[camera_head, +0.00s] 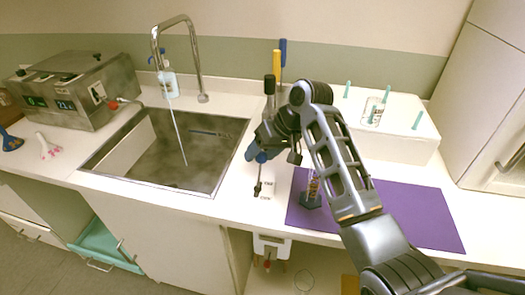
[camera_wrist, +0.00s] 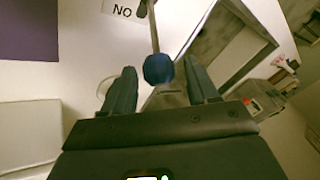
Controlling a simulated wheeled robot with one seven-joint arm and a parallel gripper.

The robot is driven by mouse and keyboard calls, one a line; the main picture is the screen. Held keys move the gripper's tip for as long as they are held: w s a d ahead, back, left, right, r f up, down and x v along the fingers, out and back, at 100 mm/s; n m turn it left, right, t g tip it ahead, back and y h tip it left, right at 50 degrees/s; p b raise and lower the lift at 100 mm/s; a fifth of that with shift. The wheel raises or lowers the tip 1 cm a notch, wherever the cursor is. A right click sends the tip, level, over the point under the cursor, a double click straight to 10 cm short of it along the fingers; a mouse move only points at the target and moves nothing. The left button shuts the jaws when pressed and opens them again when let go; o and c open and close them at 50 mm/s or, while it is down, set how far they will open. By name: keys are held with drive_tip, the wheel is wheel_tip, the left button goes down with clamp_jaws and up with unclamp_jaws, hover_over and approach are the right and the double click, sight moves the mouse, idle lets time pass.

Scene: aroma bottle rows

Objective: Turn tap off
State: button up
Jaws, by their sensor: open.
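The steel gooseneck tap (camera_head: 190,50) stands behind the sink, and a thin stream of water (camera_head: 176,130) runs from it into the basin. A lever with a blue knob (camera_head: 262,157) stands on the counter right of the sink, beside small labels (camera_head: 270,186). In the wrist view the blue knob (camera_wrist: 158,68) sits on a thin rod, near a label (camera_wrist: 124,11) that reads "NO" in this view. My gripper (camera_head: 256,148) is at the knob. Its open fingers (camera_wrist: 160,84) appear on either side of the knob, with small gaps; contact in depth is unclear.
The sink (camera_head: 150,185) lies left of my gripper. A purple mat (camera_head: 425,215) with a small cylinder (camera_head: 312,190) lies right. A white block with teal pegs (camera_head: 400,140), upright tools (camera_head: 282,55) and a bottle (camera_head: 169,84) stand behind. A metal device (camera_head: 75,90) is far left.

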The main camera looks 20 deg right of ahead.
clamp_jaws()
idle(0.5)
